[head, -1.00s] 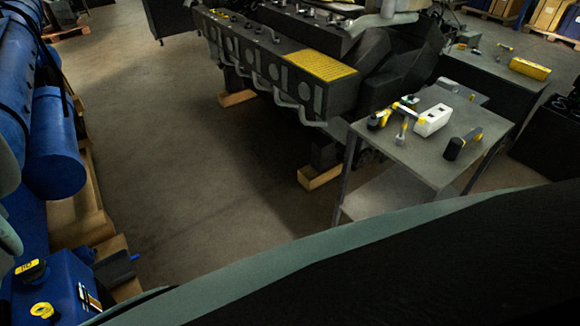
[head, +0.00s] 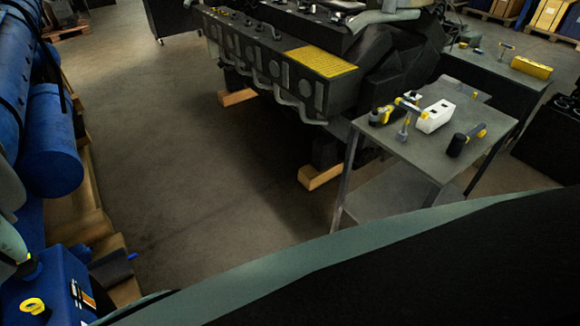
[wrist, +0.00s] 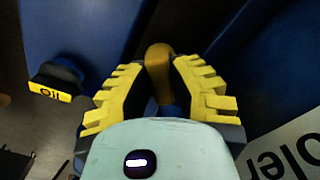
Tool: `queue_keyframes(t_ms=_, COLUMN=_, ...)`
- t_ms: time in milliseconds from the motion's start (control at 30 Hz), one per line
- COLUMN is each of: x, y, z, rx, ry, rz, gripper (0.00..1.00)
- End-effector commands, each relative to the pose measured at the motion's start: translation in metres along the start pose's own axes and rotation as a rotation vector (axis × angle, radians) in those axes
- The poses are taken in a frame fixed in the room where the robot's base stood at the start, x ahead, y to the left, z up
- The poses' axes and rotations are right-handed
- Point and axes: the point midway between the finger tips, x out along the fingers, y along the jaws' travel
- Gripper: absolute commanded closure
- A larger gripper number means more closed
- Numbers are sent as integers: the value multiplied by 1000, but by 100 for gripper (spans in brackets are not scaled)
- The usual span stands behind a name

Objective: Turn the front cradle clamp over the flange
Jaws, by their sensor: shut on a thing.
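In the wrist view, my gripper (wrist: 158,66) is shut, its two yellow ribbed fingers on either side of a rounded ochre-yellow handle (wrist: 158,58). I take this handle to be the front cradle clamp. Its lower end and whatever it bears on are hidden by the fingers and my wrist housing. Blue painted surfaces lie around it. I cannot clearly make out the flange, nor how far the clamp is turned over it. In the head view, the end of my arm is at the lower left edge, and the clamp cannot be made out there.
A black cap with a yellow oil label (wrist: 55,90) stands left of my gripper. A pale lettered panel (wrist: 290,150) is close on the right. The head view shows a blue box with a yellow ring (head: 32,306), a dark engine (head: 300,75), a tool table (head: 430,145) and open floor.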

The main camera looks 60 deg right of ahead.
Motion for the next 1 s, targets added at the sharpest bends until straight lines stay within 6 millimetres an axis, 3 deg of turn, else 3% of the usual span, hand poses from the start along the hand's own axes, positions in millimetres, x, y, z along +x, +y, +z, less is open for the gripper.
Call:
queue_keyframes(t_ms=600, x=3, y=6, z=-1, rx=-571, ry=2, rz=-1, gripper=100)
queue_keyframes(t_ms=1000, x=2, y=6, z=-3, rx=-830, ry=5, rz=-1, gripper=100)
